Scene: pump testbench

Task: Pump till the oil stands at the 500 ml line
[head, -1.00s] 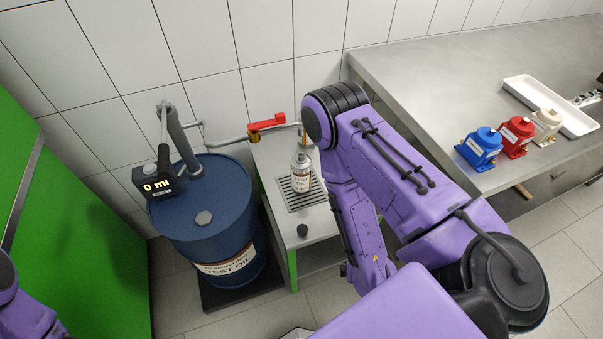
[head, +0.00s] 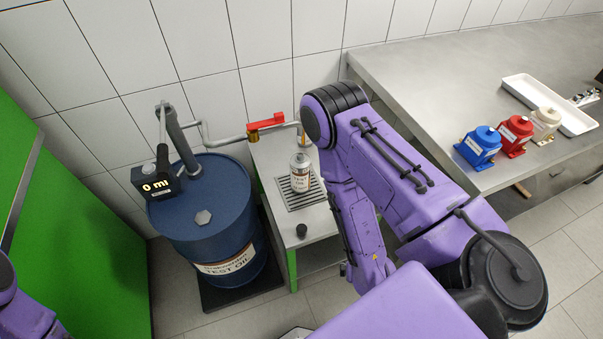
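The blue oil drum (head: 200,205) stands at the left with a hand pump (head: 180,140) on top. Its black display (head: 157,184) reads 0 ml. The pump lever (head: 163,130) stands about upright. A pipe runs from the pump along the wall to a red valve handle (head: 266,121) and on to a spout above the side table. The oil level inside is not visible. My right arm passes close to the can's right side. Neither gripper is in view.
The can stands on a small side table (head: 268,178) with green legs, and a black cap (head: 302,230) lies near its front. The workbench at the right bears blue (head: 478,147), red (head: 515,134) and whitish (head: 546,121) pumps and a white tray (head: 518,88).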

